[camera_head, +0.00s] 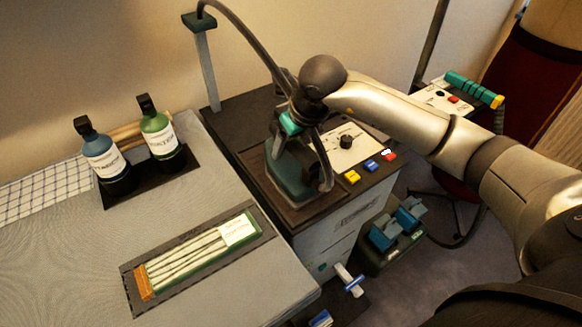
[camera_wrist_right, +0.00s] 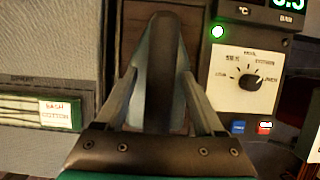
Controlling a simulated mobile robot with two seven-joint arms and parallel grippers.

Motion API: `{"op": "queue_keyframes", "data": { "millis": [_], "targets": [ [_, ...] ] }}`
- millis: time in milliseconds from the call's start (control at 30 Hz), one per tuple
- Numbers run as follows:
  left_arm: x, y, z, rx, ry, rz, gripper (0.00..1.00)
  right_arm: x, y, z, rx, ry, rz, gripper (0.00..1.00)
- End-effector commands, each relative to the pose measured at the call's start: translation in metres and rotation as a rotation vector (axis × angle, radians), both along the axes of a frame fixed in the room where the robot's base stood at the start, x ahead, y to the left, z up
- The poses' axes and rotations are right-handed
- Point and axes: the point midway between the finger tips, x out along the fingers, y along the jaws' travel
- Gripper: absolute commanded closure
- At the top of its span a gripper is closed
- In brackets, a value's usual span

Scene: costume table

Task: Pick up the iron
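The iron (camera_head: 290,184), with a teal body and dark handle, rests on the dark pad of the ironing station (camera_head: 345,210). My right gripper (camera_head: 301,171) is over it from above, fingers apart on either side of the handle. In the right wrist view the dark handle of the iron (camera_wrist_right: 161,62) runs between the two fingers of my right gripper (camera_wrist_right: 158,68). Teal shows between handle and fingers, so the gripper looks open. The gripper and hose hide part of the iron in the head view. My left gripper is not in view.
A control panel (camera_head: 341,150) with a knob and coloured buttons is right of the iron. A grey hose (camera_head: 243,32) hangs from a post (camera_head: 207,68) towards the iron.

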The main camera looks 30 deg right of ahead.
Motion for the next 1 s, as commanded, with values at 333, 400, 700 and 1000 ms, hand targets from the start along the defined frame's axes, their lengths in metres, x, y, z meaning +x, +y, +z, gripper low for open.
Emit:
{"op": "queue_keyframes", "data": {
  "millis": [333,400,700,1000],
  "targets": [
    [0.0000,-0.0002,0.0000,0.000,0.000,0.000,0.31,0.0001,-0.0001,0.0001,0.000,0.000,0.000,0.70],
    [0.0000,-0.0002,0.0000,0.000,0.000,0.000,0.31,0.0001,-0.0002,0.0000,0.000,0.000,0.000,0.78],
    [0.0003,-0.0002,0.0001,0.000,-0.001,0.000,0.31,0.0001,-0.0001,0.0000,0.000,0.000,0.000,1.00],
    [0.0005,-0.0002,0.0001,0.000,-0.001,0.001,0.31,0.0000,-0.0001,0.0000,0.000,0.000,0.000,1.00]
  ]
}}
